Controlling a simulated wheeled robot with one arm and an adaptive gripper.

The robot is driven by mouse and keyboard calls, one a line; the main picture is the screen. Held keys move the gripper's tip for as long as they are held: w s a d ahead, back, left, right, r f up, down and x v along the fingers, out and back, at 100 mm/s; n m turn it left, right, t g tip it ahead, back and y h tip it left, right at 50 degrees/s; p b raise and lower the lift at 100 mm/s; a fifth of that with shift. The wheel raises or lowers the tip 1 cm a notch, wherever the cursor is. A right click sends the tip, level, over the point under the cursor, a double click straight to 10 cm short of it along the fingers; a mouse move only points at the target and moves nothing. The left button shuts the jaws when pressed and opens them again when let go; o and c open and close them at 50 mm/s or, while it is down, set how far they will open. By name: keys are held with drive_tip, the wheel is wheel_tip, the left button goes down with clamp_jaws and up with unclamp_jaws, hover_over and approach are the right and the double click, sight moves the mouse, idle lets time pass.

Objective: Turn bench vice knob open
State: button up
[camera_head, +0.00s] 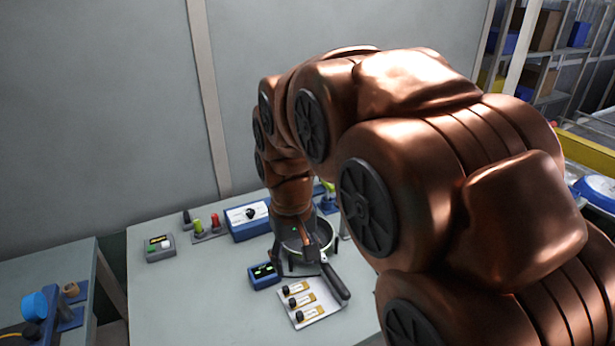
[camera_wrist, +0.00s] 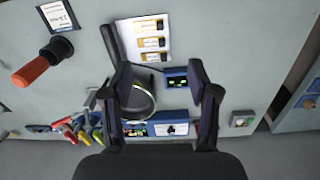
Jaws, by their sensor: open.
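I cannot pick out a bench vice for sure. A blue box with a dark round knob on its pale face (camera_head: 250,213) stands at the back of the pale bench; it also shows in the wrist view (camera_wrist: 170,128), beyond my fingers. At the left, blue fittings with a round blue part (camera_head: 34,306) sit on a second bench. My gripper (camera_wrist: 162,78) is open and empty, pointing down over the bench. In the head view it is partly hidden at the end of my arm, over or beside a round pan (camera_head: 326,242). The pan's dark handle (camera_wrist: 110,42) lies beside a white card.
A small blue device with a dark screen (camera_head: 264,275) and the white card with several labelled parts (camera_head: 327,313) lie near the pan. A grey button box (camera_head: 159,248) is at the back left.

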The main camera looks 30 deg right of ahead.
drive_tip(key=w+d+f+m+t, duration=0.1)
drive_tip(key=w+d, duration=0.5)
drive_tip(key=w, duration=0.4)
drive_tip(key=w+d+f+m+t+h, duration=0.1)
drive_tip(key=w+d, duration=0.6)
drive_tip(key=w, duration=0.4)
drive_tip(key=w+d+f+t, duration=0.1)
drive_tip(key=w+d, duration=0.5)
drive_tip(key=w, duration=0.4)
drive_tip(key=shift+m+t+h, duration=0.3)
drive_tip(key=shift+m+t, duration=0.2)
drive_tip(key=shift+t, duration=0.2)
drive_tip(key=shift+w+d+f+p, duration=0.65)
drive_tip(key=shift+w+d+f, duration=0.9)
drive_tip(key=shift+w+f, duration=0.45)
drive_tip(key=shift+w+d+f+p, duration=0.65)
drive_tip(key=shift+w+d+f, duration=0.9)
drive_tip(key=shift+w+f, duration=0.45)
drive_tip(key=shift+w+d+f+p, duration=0.65)
drive_tip(key=shift+w+d+f, duration=1)
drive_tip(key=shift+f, duration=0.6)
drive_tip(key=shift+a, duration=0.1)
clamp_jaws()
drive_tip(key=shift+f+n+b, duration=0.1)
drive_tip(key=shift+n+b, duration=0.2)
drive_tip(key=shift+b, duration=0.2)
